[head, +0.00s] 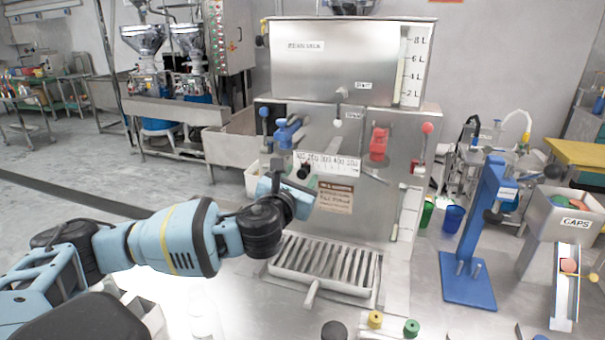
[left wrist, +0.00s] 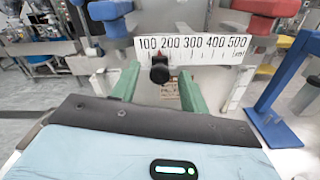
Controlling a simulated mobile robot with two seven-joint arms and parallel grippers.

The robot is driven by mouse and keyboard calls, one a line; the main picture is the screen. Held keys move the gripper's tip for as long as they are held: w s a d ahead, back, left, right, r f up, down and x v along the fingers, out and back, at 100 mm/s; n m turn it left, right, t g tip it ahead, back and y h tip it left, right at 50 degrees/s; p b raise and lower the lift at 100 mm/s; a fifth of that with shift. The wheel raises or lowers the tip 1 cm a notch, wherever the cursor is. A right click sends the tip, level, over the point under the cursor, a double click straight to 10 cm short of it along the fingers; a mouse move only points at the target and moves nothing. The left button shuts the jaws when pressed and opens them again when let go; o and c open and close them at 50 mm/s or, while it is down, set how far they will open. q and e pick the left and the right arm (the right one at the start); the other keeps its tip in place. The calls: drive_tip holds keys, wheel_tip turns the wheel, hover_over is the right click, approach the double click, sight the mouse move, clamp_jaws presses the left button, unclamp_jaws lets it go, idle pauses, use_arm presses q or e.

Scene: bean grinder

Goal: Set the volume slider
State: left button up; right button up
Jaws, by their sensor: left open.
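The volume slider is a black knob (left wrist: 160,73) with a small red pointer. It sits on a white scale plate (left wrist: 222,46) marked 100 to 500 (ml). The pointer stands between 100 and 200. In the head view the plate (head: 341,165) is on the front of the steel machine, and the knob (head: 303,172) is near its left end. My left gripper (left wrist: 158,80) is open, with one green finger on each side of the knob and a visible gap to each. In the head view my left gripper (head: 290,186) partly covers the area below the plate. My right gripper is not in view.
Above the plate are a blue clamp (head: 287,132) and a red clamp (head: 379,143). A slatted drip tray (head: 325,262) lies below. A blue stand (head: 470,245) and a CAPS bin (head: 565,230) are at the right.

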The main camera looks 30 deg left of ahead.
use_arm(q)
drive_tip(key=shift+x, duration=1.15)
drive_tip(key=shift+c, duration=0.4)
clamp_jaws()
